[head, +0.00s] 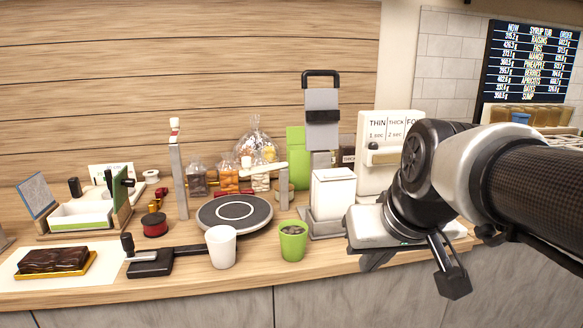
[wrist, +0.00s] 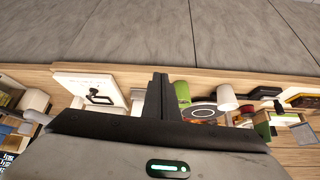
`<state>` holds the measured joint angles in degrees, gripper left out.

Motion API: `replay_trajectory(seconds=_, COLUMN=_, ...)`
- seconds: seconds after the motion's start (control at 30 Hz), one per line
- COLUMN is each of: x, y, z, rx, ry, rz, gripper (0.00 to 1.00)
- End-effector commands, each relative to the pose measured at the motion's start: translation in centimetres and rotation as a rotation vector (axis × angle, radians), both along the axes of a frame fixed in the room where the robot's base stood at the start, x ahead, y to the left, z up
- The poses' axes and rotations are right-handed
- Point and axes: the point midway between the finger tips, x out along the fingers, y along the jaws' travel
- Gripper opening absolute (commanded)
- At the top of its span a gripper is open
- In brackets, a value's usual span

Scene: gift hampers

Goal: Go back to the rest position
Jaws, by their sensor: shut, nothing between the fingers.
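My gripper (head: 452,283) is at the right of the head view, in front of the counter's front edge. In the wrist view its two black fingers (wrist: 160,95) are together with nothing between them. It is apart from the things on the counter. The nearest are a white box-shaped container (head: 333,193) and a green cup (head: 293,243) with dark contents, both to its left. A white cup (head: 221,248) stands further left, also upright. My forearm hides part of the counter's right end.
The wooden counter (head: 330,256) carries a round dark turntable (head: 234,212), a black-handled tool (head: 150,262), a dark cake on a gold board (head: 53,262), and a dispenser labelled THIN and THICK (head: 388,128). The space before the grey cabinet front (head: 330,300) is clear.

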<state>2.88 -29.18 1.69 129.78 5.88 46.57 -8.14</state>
Motion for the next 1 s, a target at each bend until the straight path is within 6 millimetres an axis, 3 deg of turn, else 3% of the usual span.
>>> replay_trajectory(seconds=0.1, x=-4.3, y=-0.4, z=-2.1, rx=-0.005, ry=0.035, rz=-0.03, gripper=0.0)
replay_trajectory(seconds=0.27, x=-9.1, y=-1.1, z=-5.1, rx=-0.012, ry=0.08, rz=-0.07, gripper=0.0)
replay_trajectory(seconds=0.3, x=-9.8, y=-1.2, z=-4.9, rx=-0.013, ry=0.087, rz=-0.079, gripper=0.0)
replay_trajectory(seconds=0.33, x=-9.5, y=-1.2, z=-3.2, rx=-0.013, ry=0.086, rz=-0.077, gripper=0.0)
replay_trajectory(seconds=0.63, x=-9.3, y=-1.2, z=3.8, rx=-0.013, ry=0.087, rz=-0.076, gripper=0.0)
replay_trajectory(seconds=0.9, x=-9.3, y=-1.2, z=13.7, rx=-0.013, ry=0.086, rz=-0.076, gripper=0.0)
replay_trajectory(seconds=1.0, x=-9.3, y=-1.2, z=16.1, rx=-0.013, ry=0.086, rz=-0.076, gripper=0.0)
